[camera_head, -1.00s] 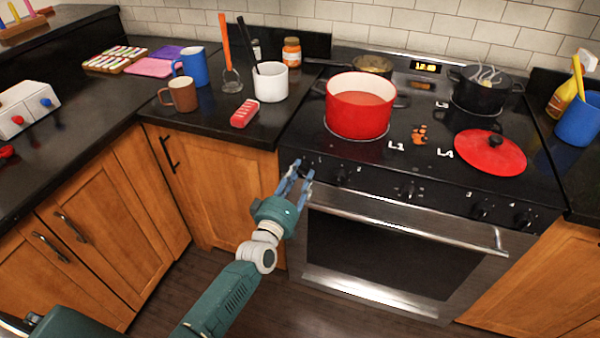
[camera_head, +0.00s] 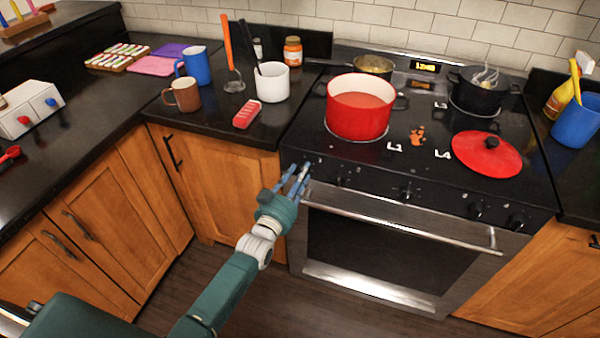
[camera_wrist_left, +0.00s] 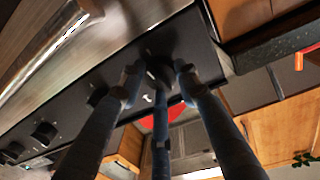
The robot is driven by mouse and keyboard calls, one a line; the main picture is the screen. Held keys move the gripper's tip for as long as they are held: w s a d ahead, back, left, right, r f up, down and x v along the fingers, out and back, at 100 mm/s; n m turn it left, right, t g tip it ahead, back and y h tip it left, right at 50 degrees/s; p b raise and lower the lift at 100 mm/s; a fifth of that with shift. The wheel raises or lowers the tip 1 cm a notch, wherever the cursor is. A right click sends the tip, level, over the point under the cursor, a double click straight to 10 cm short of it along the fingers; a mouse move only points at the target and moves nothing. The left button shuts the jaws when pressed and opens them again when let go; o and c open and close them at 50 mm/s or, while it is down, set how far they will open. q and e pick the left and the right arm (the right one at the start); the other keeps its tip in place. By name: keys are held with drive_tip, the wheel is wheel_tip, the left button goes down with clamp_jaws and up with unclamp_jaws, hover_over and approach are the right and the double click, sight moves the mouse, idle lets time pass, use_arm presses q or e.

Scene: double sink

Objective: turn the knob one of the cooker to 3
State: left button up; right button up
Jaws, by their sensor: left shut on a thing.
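The cooker (camera_head: 375,235) has a row of dark knobs along its front panel. My left gripper (camera_head: 298,174) is at the left end of this panel. In the left wrist view its three fingers (camera_wrist_left: 158,84) are shut around the leftmost knob (camera_wrist_left: 159,72), which is dark and mostly hidden between them. The knob's pointer and the mark it is set to cannot be read. Other knobs (camera_head: 345,181) sit to the right along the panel, clear of the gripper. My right gripper is not in view.
A red pot (camera_head: 358,108) stands on the front left burner. A red lid (camera_head: 487,154) lies on the right of the cooktop. The oven handle (camera_head: 405,221) runs just below the knobs. Wooden cabinets (camera_head: 225,185) flank the cooker, and the floor in front is clear.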

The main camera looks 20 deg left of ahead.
use_arm(q)
drive_tip(key=shift+w+a+r+m, duration=0.15)
drive_tip(key=shift+r+m, duration=0.3)
drive_tip(key=shift+m, duration=0.65)
drive_tip(key=shift+r, duration=0.1)
drive_tip(key=o, duration=1.1)
drive_tip(key=shift+o, duration=0.2)
drive_tip(key=shift+f, duration=0.3)
drive_tip(key=s+a, duration=0.1)
drive_tip(key=s, duration=1.1)
drive_tip(key=shift+s, duration=0.1)
